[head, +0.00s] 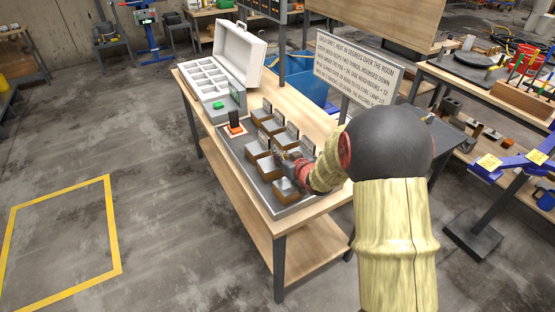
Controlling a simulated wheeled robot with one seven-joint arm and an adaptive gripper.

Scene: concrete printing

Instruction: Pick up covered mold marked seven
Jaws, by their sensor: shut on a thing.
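Several small brown molds with grey tops stand in rows on a dark grey tray (237,150) on the wooden bench. Small upright tags stand by some of them. The markings are too small to read, so I cannot tell which mold is seven. One mold (286,190) is at the near corner and another (256,148) is at the left side.
An open white case (212,80) with compartments stands at the bench's far end. A green item (218,105) and a dark device on an orange base (235,124) are near the tray. A sign (355,68) stands behind. Clear floor lies left, with a yellow outline (113,225).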

